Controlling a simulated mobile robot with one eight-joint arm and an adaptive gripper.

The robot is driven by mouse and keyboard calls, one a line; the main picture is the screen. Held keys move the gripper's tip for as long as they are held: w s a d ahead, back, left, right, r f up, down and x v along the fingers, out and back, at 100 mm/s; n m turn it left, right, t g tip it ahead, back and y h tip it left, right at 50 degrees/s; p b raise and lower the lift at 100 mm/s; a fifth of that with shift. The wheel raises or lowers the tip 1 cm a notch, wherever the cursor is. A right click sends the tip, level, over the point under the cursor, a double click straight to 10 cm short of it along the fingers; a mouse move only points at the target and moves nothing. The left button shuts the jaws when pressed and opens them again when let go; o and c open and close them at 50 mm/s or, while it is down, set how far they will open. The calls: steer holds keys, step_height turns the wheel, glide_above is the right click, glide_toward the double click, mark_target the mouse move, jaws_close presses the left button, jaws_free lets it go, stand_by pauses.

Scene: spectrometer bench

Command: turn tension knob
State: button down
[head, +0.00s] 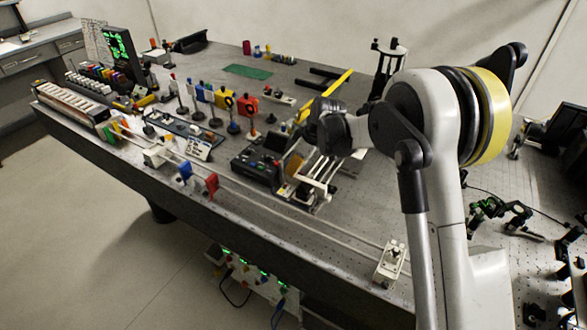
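The black end of my arm with my gripper (325,132) is over the middle of the bench, above a small device with an amber disc and pale rods (318,182). The gripper is small and dark here, and its fingers cannot be told apart. Whether it touches the device cannot be seen. I cannot make out a tension knob for certain; it may be on this device, partly hidden by my gripper. A black control box (257,168) with a small screen stands just left of the device.
The grey bench (290,222) carries a long rail along its front edge. Several coloured holders on posts (222,98) stand left of the gripper. A yellow bar (338,83) lies behind it, and a dark stand (387,62) is behind right. A green mat (247,71) lies farther back.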

steer(key=shift+m+t, duration=0.3)
steer(key=shift+m, duration=0.5)
steer(key=c, duration=1.3)
jaws_free()
steer(key=shift+c, duration=0.2)
steer(key=shift+r, duration=0.1)
steer(key=v, duration=1.2)
steer(key=shift+a, duration=0.2)
